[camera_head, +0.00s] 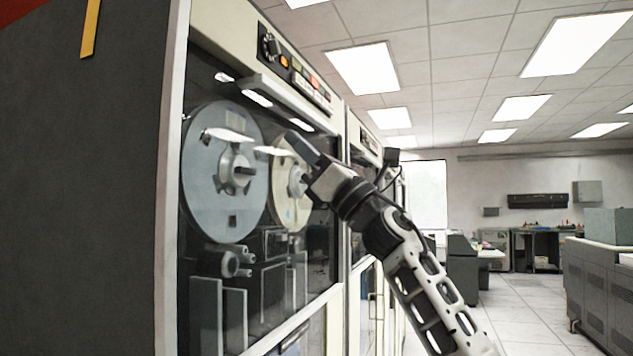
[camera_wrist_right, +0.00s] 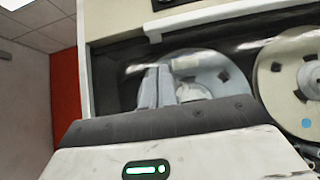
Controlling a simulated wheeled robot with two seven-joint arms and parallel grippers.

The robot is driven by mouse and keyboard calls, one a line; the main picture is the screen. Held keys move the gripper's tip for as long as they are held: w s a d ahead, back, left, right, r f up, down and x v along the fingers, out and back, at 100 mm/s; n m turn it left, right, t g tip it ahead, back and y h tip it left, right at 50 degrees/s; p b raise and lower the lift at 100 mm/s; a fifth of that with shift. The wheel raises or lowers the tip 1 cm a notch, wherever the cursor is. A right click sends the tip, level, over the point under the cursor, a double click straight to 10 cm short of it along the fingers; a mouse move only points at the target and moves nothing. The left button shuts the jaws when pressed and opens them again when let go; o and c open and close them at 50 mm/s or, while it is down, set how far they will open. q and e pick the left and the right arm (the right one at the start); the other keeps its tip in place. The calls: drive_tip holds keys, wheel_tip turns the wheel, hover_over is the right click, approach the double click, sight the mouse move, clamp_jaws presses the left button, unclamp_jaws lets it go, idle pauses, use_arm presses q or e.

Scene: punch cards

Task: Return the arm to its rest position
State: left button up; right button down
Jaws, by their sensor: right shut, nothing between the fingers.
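My right arm (camera_head: 420,275) comes in from the lower right of the head view and reaches up to the left. My right gripper (camera_head: 298,145) is shut and empty, in front of the window of the near tape cabinet. It overlaps the cream tape reel (camera_head: 287,205) in the head view. In the wrist view the closed fingers (camera_wrist_right: 157,88) stand before the grey tape reel (camera_wrist_right: 222,77). I cannot tell whether the fingertips touch the cabinet. My left gripper is not in view.
The near cabinet has a button panel (camera_head: 297,75) above its window and a dark side wall (camera_head: 80,200). A second cabinet (camera_head: 362,140) stands beyond it. Grey consoles (camera_head: 600,285) stand at the right. White floor (camera_head: 530,310) is open between them.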

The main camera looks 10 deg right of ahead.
drive_tip(key=s+d+f+m+t+h, duration=0.15)
drive_tip(key=f+m+h, duration=0.35)
drive_tip(key=f+m, duration=0.8)
drive_tip(key=d+f+m+t+h+b, duration=0.15)
drive_tip(key=f+m+h, duration=0.5)
drive_tip(key=f, duration=1.15)
drive_tip(key=s+f+m+t+h+p, duration=0.15)
drive_tip(key=f+m+h, duration=0.35)
drive_tip(key=f+m, duration=0.85)
drive_tip(key=s+f+m+g+h, duration=0.1)
drive_tip(key=s+f+m+g, duration=0.3)
drive_tip(key=s+f, duration=0.9)
drive_tip(key=s+f+m+g+h+b, duration=0.1)
drive_tip(key=s+f+m+g, duration=0.4)
drive_tip(key=s+f, duration=0.8)
wheel_tip(320, 180, down, 3)
drive_tip(key=shift+s+a+f+m, duration=0.1)
drive_tip(key=shift+s+a+m, duration=0.25)
drive_tip(key=shift+m, duration=0.85)
drive_tip(key=shift+g+h, duration=0.25)
